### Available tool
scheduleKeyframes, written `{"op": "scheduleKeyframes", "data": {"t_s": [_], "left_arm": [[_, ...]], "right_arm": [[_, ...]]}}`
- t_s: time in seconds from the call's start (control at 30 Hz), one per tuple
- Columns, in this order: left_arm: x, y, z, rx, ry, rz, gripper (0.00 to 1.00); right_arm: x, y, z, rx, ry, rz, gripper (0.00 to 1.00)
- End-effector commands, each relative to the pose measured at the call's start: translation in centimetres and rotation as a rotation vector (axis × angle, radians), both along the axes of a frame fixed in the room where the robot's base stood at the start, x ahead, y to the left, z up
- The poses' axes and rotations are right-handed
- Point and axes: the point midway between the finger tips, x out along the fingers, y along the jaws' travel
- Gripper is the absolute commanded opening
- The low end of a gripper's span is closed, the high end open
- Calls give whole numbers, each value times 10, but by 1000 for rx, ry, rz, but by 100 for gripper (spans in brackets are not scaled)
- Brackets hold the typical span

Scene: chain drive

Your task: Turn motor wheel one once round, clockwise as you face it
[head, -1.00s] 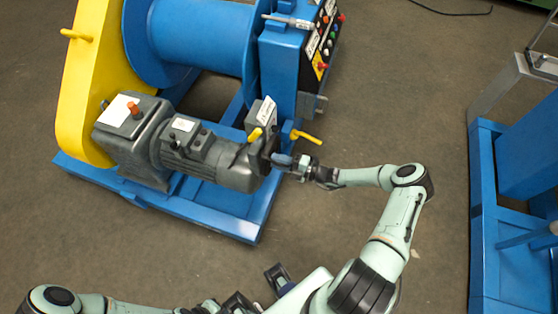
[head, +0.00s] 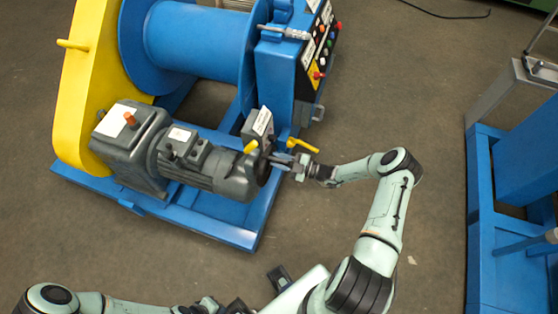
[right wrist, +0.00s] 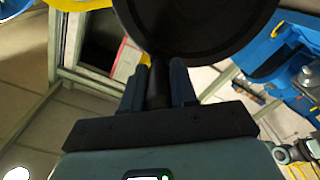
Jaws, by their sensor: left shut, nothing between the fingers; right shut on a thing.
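The grey motor (head: 205,168) lies at the front of the blue machine, with a dark round wheel (head: 263,168) on its right end. The wheel also fills the top of the right wrist view (right wrist: 205,22) as a black disc. My right gripper (head: 283,161) is at the wheel's right side. In the right wrist view its fingers are shut on the wheel's dark handle (right wrist: 157,88), which stands out from the disc. The fingers hide part of the handle. My left gripper (head: 278,279) is low in the head view, shut and empty, well away from the wheel; its arm is partly cut off.
A yellow lever (head: 303,144) sticks out just above my right gripper. A control panel (head: 320,45) stands behind, beside the blue drum (head: 200,40). Another blue frame (head: 482,220) stands at the right. The floor between is clear.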

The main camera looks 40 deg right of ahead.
Motion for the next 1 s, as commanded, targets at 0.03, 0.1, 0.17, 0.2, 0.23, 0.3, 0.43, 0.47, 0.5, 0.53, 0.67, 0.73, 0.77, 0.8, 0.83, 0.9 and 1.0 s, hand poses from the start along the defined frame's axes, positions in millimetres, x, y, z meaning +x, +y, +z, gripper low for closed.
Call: {"op": "scheduleKeyframes", "data": {"t_s": [0.03, 0.1, 0.17, 0.2, 0.23, 0.3, 0.43, 0.47, 0.5, 0.53, 0.67, 0.73, 0.77, 0.8, 0.83, 0.9, 1.0], "left_arm": [[0, 0, 0, 0, 0, 0, 0], [0, 0, 0, 0, 0, 0, 0], [0, 0, 0, 0, 0, 0, 0], [0, 0, 0, 0, 0, 0, 0], [0, 0, 0, 0, 0, 0, 0], [0, 0, 0, 0, 0, 0, 0], [0, 0, 0, 0, 0, 0, 0], [0, 0, 0, 0, 0, 0, 0], [0, 0, 0, 0, 0, 0, 0], [0, 0, 0, 0, 0, 0, 0], [0, 0, 0, 0, 0, 0, 0], [0, 0, 0, 0, 0, 0, 0], [0, 0, 0, 0, 0, 0, 0], [0, 0, 0, 0, 0, 0, 0], [0, 0, 0, 0, 0, 0, 0], [0, 0, -1, 0, 0, 0, 0], [-1, 0, -3, 0, 1, 0, 0]], "right_arm": [[2, 1, 3, 7, -3, 2, 0], [2, 1, 3, 9, -1, 2, 0], [2, 1, 3, 9, -1, 2, 0], [2, 1, 3, 10, -1, 2, 0], [2, 1, 3, 10, -1, 2, 0], [2, 1, 3, 9, -1, 2, 0], [2, 1, 3, 9, -1, 2, 34], [2, 1, 3, 9, -1, 2, 44], [2, 1, 3, 9, -1, 1, 53], [2, 1, 2, 9, -1, 1, 53], [1, 0, 1, 7, 0, 0, 53], [1, 0, 1, 6, 2, 1, 53], [1, 0, 1, 6, 2, 1, 53], [0, -1, 1, 6, 2, 0, 53], [-1, -2, 0, 5, 3, -1, 53], [-6, -5, 0, 4, 3, -1, 53], [-19, -14, 0, 4, 4, -2, 53]]}}
